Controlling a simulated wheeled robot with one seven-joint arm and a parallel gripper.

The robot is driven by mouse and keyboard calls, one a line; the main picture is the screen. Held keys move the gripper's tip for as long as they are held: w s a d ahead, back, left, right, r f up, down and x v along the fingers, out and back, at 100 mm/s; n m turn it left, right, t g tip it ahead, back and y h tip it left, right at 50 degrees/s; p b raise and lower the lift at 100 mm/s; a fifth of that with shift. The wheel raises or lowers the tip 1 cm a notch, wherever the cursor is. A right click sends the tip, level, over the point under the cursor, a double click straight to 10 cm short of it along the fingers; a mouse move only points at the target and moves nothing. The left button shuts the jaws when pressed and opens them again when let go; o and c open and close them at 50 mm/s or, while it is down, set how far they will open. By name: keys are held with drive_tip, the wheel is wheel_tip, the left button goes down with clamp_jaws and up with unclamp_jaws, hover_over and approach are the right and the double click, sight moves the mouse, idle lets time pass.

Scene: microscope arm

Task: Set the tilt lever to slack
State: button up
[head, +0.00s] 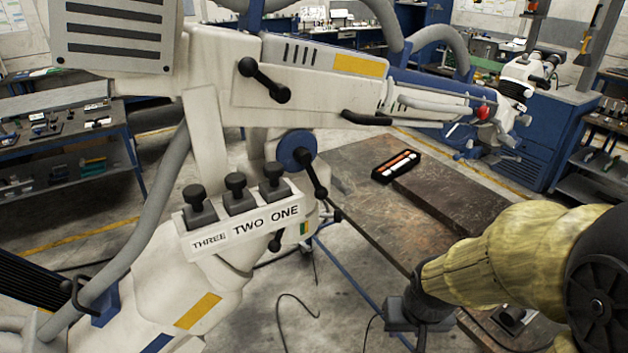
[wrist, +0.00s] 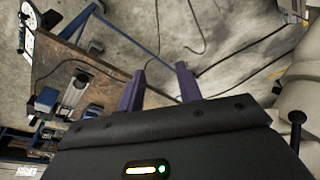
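The white microscope arm (head: 285,75) fills the left and middle of the head view. A black two-knobbed lever (head: 265,80) is on its upper link, sloping down to the right. Another black lever (head: 313,175) is on a blue round joint (head: 296,148), also sloping down to the right. No label tells which one is the tilt lever. My gripper (head: 418,322) is low and right of both, apart from them and pointing down. In the wrist view my gripper (wrist: 158,82) has its two fingers apart, with nothing between them.
A panel marked THREE, TWO, ONE (head: 240,222) carries black knobs. A worn table (head: 350,170) holds a black tray (head: 397,166). The microscope head (head: 520,85) is at the far right. Cables lie on the floor. Open space lies between my gripper and the microscope arm.

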sight(317, 183)
drive_tip(key=w+r+n+t+y+b, duration=0.2)
drive_tip(key=w+r+n+t+b, duration=0.3)
drive_tip(key=w+t, duration=0.65)
drive_tip(key=w+a+r+n+y+b, duration=0.1)
drive_tip(key=a+r+n+y, duration=0.5)
drive_tip(key=a+r+y, duration=0.2)
drive_tip(key=shift+w+r+y, duration=0.3)
drive_tip(key=shift+r+y, duration=0.2)
drive_tip(key=shift+r, duration=0.3)
drive_tip(key=shift+w+a, duration=0.1)
drive_tip(key=p+x, duration=0.4)
drive_tip(key=x, duration=1.3)
drive_tip(key=shift+w, duration=0.15)
